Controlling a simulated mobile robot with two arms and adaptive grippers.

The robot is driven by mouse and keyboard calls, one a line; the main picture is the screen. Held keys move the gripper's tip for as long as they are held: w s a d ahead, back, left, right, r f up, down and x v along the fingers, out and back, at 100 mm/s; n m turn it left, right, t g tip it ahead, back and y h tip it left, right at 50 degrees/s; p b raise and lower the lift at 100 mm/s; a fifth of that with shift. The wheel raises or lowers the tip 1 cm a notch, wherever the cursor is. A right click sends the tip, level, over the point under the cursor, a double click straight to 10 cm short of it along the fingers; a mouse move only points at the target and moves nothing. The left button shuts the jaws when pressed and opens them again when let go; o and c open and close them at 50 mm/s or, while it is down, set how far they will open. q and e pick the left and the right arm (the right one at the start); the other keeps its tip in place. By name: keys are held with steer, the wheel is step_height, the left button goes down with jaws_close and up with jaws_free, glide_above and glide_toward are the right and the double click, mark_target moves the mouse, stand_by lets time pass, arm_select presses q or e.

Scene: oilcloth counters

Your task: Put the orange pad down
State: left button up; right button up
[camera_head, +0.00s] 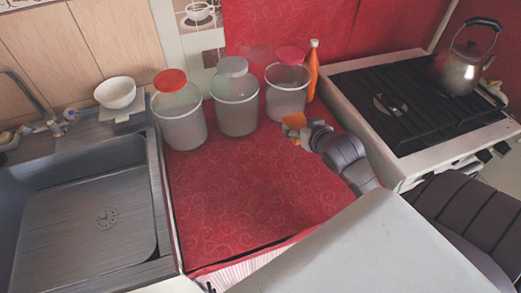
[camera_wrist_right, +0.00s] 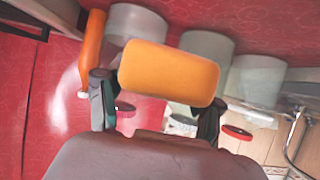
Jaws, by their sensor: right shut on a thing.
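The orange pad (camera_wrist_right: 168,73) is held between the two fingers of my right gripper (camera_wrist_right: 157,110) in the right wrist view. In the head view a bit of the pad (camera_head: 294,121) shows at the tip of my right gripper (camera_head: 308,130), over the back right of the red oilcloth counter (camera_head: 240,205). The gripper hides part of the pad there. I cannot tell whether the pad touches the counter. My left gripper is not in either view.
Three canisters (camera_head: 180,122), (camera_head: 236,108), (camera_head: 287,92) and an orange bottle (camera_head: 313,72) stand along the back. The stove (camera_head: 410,100) with a kettle (camera_head: 466,66) is right, the sink (camera_head: 85,215) left. The counter's front and middle are clear.

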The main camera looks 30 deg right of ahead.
steer(key=w+a+f, duration=0.3)
steer(key=w, duration=0.1)
glide_above(261, 148)
step_height(261, 148, down, 4)
steer(key=shift+d+r, duration=0.1)
steer(key=shift+r, duration=0.15)
steer(key=shift+f, duration=0.15)
step_height(261, 148, down, 3)
steer(key=shift+f, duration=0.5)
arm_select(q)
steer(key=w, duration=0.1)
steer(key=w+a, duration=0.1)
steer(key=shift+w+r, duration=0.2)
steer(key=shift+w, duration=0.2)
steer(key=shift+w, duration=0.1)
arm_select(e)
steer(key=shift+f, duration=0.15)
steer(key=o, duration=0.9)
steer(key=shift+o, duration=0.2)
